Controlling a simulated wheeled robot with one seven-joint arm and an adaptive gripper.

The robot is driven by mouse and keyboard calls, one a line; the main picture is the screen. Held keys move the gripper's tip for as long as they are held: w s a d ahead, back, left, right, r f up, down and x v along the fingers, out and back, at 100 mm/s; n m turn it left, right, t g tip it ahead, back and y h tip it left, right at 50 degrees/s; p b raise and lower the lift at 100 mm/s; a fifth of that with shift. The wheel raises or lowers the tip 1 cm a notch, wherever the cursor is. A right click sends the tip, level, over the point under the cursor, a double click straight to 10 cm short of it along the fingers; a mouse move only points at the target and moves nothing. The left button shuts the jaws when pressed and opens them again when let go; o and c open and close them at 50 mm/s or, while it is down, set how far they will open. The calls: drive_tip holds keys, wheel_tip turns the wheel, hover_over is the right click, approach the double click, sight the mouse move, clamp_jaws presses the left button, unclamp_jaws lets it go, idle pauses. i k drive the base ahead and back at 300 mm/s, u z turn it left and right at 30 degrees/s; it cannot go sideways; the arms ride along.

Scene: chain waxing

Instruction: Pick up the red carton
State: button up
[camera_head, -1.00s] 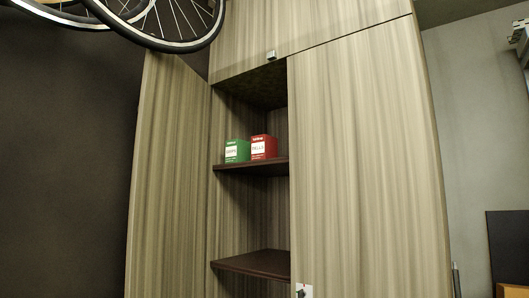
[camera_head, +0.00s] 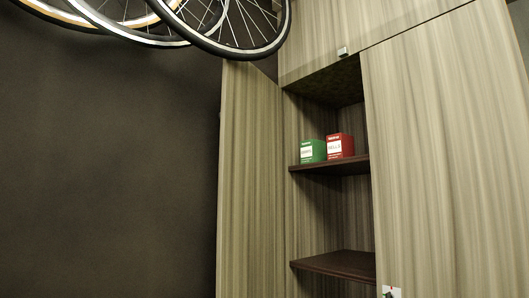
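The red carton (camera_head: 341,146) stands upright on the upper dark shelf of a tall wooden cabinet, right of the middle of the picture. It has a white label on its front. A green carton (camera_head: 313,151) with a white label stands close beside it on the left. My gripper is not in view.
The upper shelf (camera_head: 335,166) and a lower, bare shelf (camera_head: 340,264) lie in the cabinet's open bay. An open door (camera_head: 249,180) stands on the left and a wooden panel (camera_head: 440,160) covers the right. Bicycle wheels (camera_head: 232,30) hang at the top left.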

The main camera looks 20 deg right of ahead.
sight(339, 144)
drive_tip(key=u, duration=1.35)
drive_tip(key=k, duration=0.75)
drive_tip(key=z, duration=1.55)
